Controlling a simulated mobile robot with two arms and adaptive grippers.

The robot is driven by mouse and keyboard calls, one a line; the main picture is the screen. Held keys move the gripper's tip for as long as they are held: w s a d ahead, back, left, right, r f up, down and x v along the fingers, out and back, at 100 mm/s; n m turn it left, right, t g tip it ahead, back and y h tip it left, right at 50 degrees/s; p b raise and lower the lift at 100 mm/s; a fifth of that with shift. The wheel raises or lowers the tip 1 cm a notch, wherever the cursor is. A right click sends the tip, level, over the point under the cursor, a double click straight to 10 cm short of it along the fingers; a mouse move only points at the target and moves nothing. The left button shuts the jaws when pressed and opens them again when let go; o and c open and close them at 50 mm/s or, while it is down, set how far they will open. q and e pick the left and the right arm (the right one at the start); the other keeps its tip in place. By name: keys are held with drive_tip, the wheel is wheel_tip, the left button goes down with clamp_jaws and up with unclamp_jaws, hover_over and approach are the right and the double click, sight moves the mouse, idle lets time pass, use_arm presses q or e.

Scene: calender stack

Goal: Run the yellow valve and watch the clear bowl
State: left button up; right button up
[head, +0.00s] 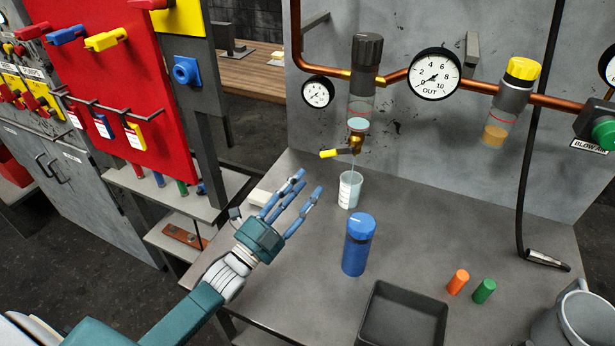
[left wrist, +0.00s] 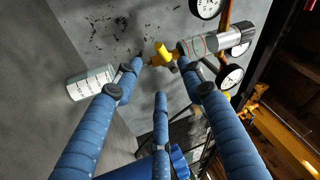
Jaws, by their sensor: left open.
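The yellow valve (head: 332,153) sits on a brass drain under the clear bowl (head: 360,110), its handle pointing left. A thin pale line runs down from the drain toward a clear graduated cup (head: 350,190) on the bench. My left gripper (head: 303,186) is open and empty, with its fingers spread left of the cup and below the valve. In the left wrist view the yellow valve (left wrist: 160,54) and bowl (left wrist: 198,45) lie beyond the fingertips. My right gripper is not in view.
A blue canister (head: 358,245) stands on the bench (head: 410,225) in front of the cup. A black tray (head: 402,315), orange and green cylinders and a grey bucket (head: 582,322) are nearer right. A yellow-capped bowl (head: 500,125) and gauges line the copper pipe. A red board stands left.

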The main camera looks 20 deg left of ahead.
sight(329, 155)
use_arm(q)
drive_tip(key=shift+y, duration=0.3)
drive_tip(key=p+x, duration=0.2)
drive_tip(key=x, duration=0.8)
drive_tip(key=shift+d+r, duration=0.2)
drive_tip(key=shift+r, duration=0.05)
drive_tip(key=shift+w+d, duration=0.1)
drive_tip(key=shift+w, duration=0.45)
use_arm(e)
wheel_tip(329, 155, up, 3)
use_arm(q)
drive_tip(key=shift+r, duration=0.1)
